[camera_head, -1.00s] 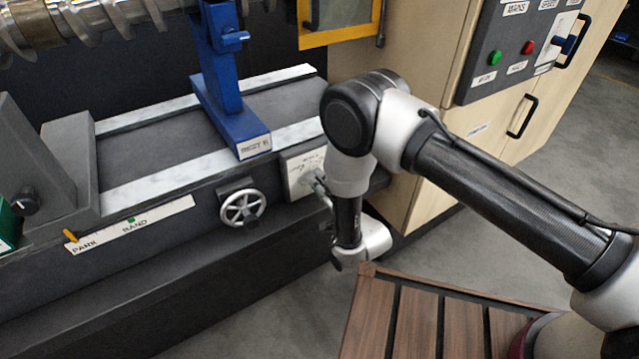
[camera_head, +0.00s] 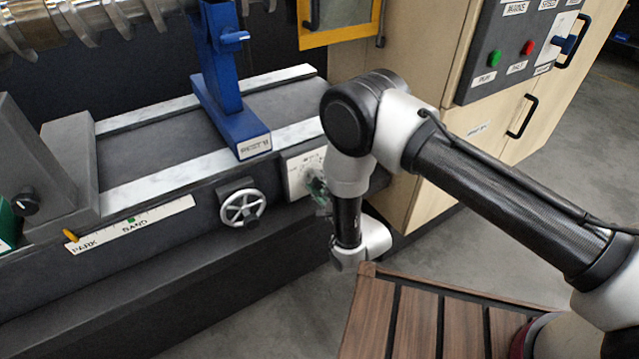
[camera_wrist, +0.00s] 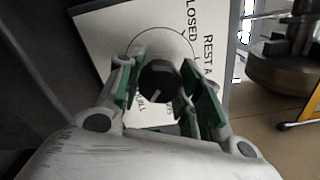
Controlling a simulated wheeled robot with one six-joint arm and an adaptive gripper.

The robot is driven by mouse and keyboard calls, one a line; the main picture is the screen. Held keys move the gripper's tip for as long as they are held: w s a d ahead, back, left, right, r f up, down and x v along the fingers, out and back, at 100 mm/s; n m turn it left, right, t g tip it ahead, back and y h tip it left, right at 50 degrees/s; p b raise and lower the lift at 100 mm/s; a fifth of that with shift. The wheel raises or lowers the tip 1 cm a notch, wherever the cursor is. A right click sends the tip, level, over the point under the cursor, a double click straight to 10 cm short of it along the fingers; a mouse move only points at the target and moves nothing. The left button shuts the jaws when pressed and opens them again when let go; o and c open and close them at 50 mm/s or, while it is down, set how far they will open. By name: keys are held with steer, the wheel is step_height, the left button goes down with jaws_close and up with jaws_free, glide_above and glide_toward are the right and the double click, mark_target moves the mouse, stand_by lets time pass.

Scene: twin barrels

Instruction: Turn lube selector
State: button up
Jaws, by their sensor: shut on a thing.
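The lube selector is a dark round knob (camera_wrist: 160,84) with a pale pointer line, on a white plate (camera_wrist: 102,32) in the wrist view. The plate carries a thin circle and the words "CLOSED" and "REST A"; other lettering is partly hidden. My gripper (camera_wrist: 163,86) is shut on the knob, with a green-padded finger on each side. The pointer line slants toward the lower left in that view. In the head view the plate (camera_head: 296,178) is on the machine's front face and my gripper (camera_head: 317,188) is against it, hiding the knob.
A spoked handwheel (camera_head: 242,207) is left of the plate. A blue rest (camera_head: 228,100) stands on the bed above. A cabinet (camera_head: 428,160) with a button panel is to the right. A slatted wooden platform (camera_head: 420,320) lies below my arm.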

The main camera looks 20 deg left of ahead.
steer(key=shift+d+f+m, duration=0.1)
steer(key=shift+m, duration=0.5)
steer(key=o, duration=1)
steer(key=shift+o, duration=0.2)
steer(key=v, duration=0.7)
steer(key=shift+s+d, duration=0.1)
steer(key=shift+s, duration=0.05)
